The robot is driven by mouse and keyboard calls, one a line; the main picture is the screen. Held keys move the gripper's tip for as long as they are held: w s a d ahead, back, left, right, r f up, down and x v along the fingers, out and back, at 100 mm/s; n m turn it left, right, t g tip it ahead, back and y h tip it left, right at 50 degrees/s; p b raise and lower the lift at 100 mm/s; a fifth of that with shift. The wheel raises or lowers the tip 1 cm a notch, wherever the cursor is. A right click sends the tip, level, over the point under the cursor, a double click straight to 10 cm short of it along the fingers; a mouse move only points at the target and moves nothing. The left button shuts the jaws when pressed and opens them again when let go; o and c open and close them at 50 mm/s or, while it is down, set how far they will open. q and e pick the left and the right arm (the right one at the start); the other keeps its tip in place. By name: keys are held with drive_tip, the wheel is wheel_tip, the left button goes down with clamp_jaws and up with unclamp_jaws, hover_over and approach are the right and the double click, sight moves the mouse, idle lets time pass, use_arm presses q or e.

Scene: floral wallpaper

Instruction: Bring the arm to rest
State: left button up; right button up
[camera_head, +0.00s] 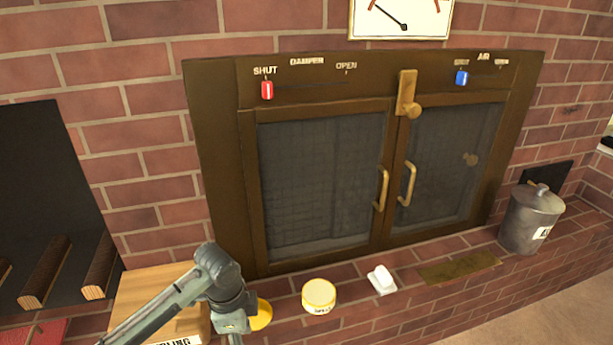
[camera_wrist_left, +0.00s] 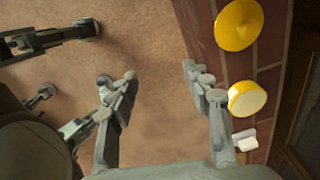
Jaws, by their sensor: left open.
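My left arm comes in from the lower left in the head view. Its wrist is bent down in front of the wooden box, and its gripper is mostly cut off by the bottom edge. In the left wrist view my left gripper (camera_wrist_left: 159,70) is open, its fingers wide apart with only brown floor between them. It is empty and touches nothing that I can see.
On the brick ledge are a yellow-lidded tub (camera_head: 319,296), a white object (camera_head: 381,280), a yellow round object (camera_head: 262,314), a wooden box (camera_head: 150,290) and a lidded metal bin (camera_head: 531,219). A brown stove with closed glass doors (camera_head: 320,185) stands behind. Open floor lies beside the ledge.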

use_arm(q)
drive_tip(key=s+f+n+t+h, duration=0.1)
drive_tip(key=s+f+n+t, duration=0.15)
drive_tip(key=s+n, duration=0.4)
drive_tip(key=s+a+n+y, duration=0.3)
drive_tip(key=s+a+n, duration=0.65)
drive_tip(key=a, duration=0.45)
drive_tip(key=shift+m, duration=0.4)
drive_tip(key=shift+s+d+p+x, duration=0.15)
drive_tip(key=shift+p+x, duration=0.3)
drive_tip(key=shift+x, duration=0.5)
drive_tip(key=shift+s+d+p+x, duration=0.15)
drive_tip(key=shift+p+x, duration=0.25)
drive_tip(key=shift+x, duration=0.55)
drive_tip(key=shift+s+d+p+x, duration=0.15)
drive_tip(key=shift+p+x, duration=0.3)
drive_tip(key=shift+x, duration=0.55)
use_arm(e)
drive_tip(key=a+x, duration=0.1)
drive_tip(key=x, duration=0.5)
drive_tip(key=shift+s+f+g, duration=0.2)
drive_tip(key=shift+f+g, duration=0.05)
drive_tip(key=shift+g, duration=0.05)
